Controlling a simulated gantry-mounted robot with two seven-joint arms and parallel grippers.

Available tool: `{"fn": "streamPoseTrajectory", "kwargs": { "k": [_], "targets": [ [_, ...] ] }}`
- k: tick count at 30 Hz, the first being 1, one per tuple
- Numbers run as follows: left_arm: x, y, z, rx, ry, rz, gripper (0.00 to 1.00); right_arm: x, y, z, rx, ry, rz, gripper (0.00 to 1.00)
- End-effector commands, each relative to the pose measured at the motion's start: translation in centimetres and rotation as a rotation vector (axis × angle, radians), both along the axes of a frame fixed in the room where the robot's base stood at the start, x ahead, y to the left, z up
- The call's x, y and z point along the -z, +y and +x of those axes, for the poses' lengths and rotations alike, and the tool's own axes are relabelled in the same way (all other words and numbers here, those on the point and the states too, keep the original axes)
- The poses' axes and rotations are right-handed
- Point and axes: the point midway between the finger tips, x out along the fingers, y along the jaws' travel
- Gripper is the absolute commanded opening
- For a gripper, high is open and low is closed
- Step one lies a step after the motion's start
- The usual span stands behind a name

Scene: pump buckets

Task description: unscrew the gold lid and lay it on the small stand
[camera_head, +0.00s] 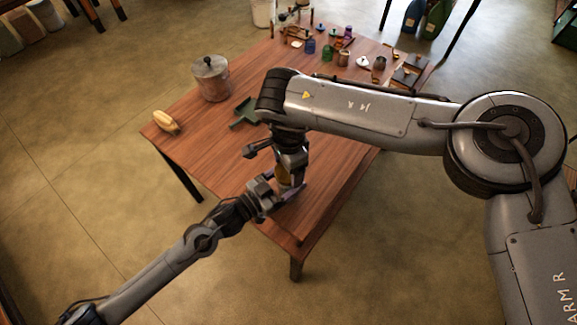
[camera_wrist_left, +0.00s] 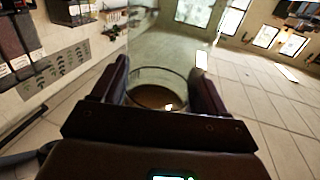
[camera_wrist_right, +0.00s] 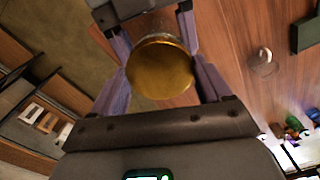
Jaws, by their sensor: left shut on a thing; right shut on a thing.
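The gold lid (camera_wrist_right: 162,68) shows in the right wrist view between the fingers of my right gripper (camera_wrist_right: 160,62), which is shut on it from above. In the left wrist view, my left gripper (camera_wrist_left: 162,88) is shut on a clear glass jar (camera_wrist_left: 158,80) with something brown inside. In the head view, both grippers meet near the table's front edge, the right gripper (camera_head: 288,172) above the left gripper (camera_head: 275,195); they mostly hide the jar and lid. I cannot tell whether lid and jar are touching. I cannot identify the small stand with certainty.
A dark green object (camera_head: 243,113) lies on the wooden table (camera_head: 205,138), with a lidded glass container (camera_head: 211,78) behind it and a yellow item (camera_head: 166,122) at the left corner. Several small jars and boxes crowd the far end. My right arm hides the table's right middle.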

Motion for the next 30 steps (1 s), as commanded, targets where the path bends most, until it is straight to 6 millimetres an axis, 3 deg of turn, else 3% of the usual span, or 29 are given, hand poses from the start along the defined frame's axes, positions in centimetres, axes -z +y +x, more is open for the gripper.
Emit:
{"fn": "streamPoseTrajectory", "kwargs": {
  "k": [13,30],
  "targets": [
    [0.1,0.1,0.0,-0.001,0.001,0.003,0.0,-1.6,0.0,0.0,0.0,-0.002,0.001,0.41],
    [0.1,0.1,0.0,-0.001,0.002,0.002,0.0,-2.2,0.0,0.0,0.0,-0.002,0.001,0.41]
  ]
}}
